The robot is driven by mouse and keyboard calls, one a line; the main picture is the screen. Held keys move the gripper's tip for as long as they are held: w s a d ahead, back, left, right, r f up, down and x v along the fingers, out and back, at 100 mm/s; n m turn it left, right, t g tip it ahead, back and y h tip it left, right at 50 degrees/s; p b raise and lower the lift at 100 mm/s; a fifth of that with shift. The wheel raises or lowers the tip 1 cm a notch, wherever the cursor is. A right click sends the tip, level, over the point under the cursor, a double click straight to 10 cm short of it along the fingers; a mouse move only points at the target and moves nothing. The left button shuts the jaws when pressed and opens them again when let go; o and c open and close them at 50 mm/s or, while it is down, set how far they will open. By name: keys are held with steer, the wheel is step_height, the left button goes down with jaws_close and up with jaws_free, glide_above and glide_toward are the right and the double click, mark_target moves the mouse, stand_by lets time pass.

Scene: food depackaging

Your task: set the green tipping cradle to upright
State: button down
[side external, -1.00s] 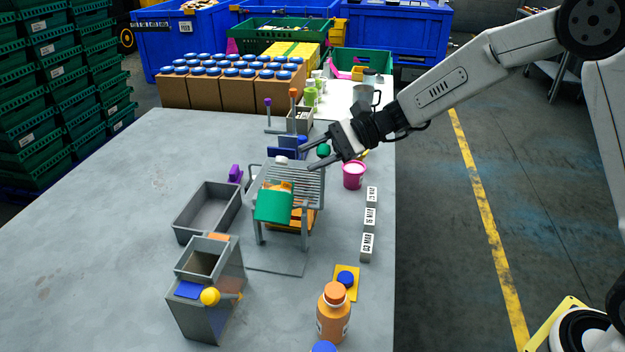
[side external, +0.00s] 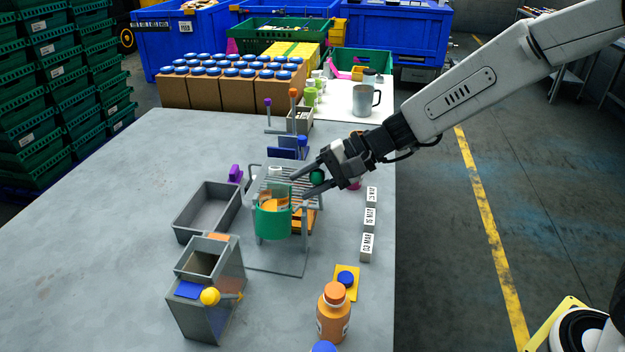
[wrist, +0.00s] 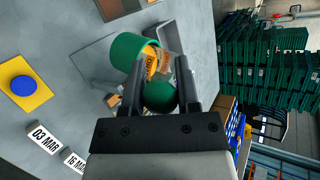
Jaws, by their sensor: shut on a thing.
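The green tipping cradle (side external: 273,224) is a round cup on the grey wire stand (side external: 303,240). Its mouth faces mostly up, and orange and yellow contents show inside. In the wrist view the cradle (wrist: 124,48) is just ahead of the fingers. A green ball knob (wrist: 160,97) sits between the two dark fingers; it also shows in the side external view (side external: 316,178). My gripper (side external: 299,187) is shut on this knob, to the right of and above the cup. In the wrist view my gripper (wrist: 160,66) hides part of the cup and stand.
A grey tray (side external: 207,212) and a grey bin with a yellow knob (side external: 210,297) stand to the left. Date blocks (side external: 368,246) line the right table edge. An orange bottle (side external: 333,312) stands in front. The left table is clear.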

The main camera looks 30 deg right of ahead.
steer(key=shift+s+a+f+n+t+h, duration=0.9)
steer(key=shift+s+a+f+n+h, duration=0.15)
steer(key=shift+s+a+f, duration=0.3)
steer(key=shift+d+f, duration=0.1)
steer(key=shift+f, duration=0.15)
steer(key=shift+c, duration=1.7)
jaws_free()
steer(key=shift+r, duration=0.1)
steer(key=shift+d+r, duration=0.1)
steer(key=v, duration=0.7)
steer(key=shift+s, duration=0.2)
steer(key=shift+d+r, duration=0.1)
steer(key=shift+d, duration=0.1)
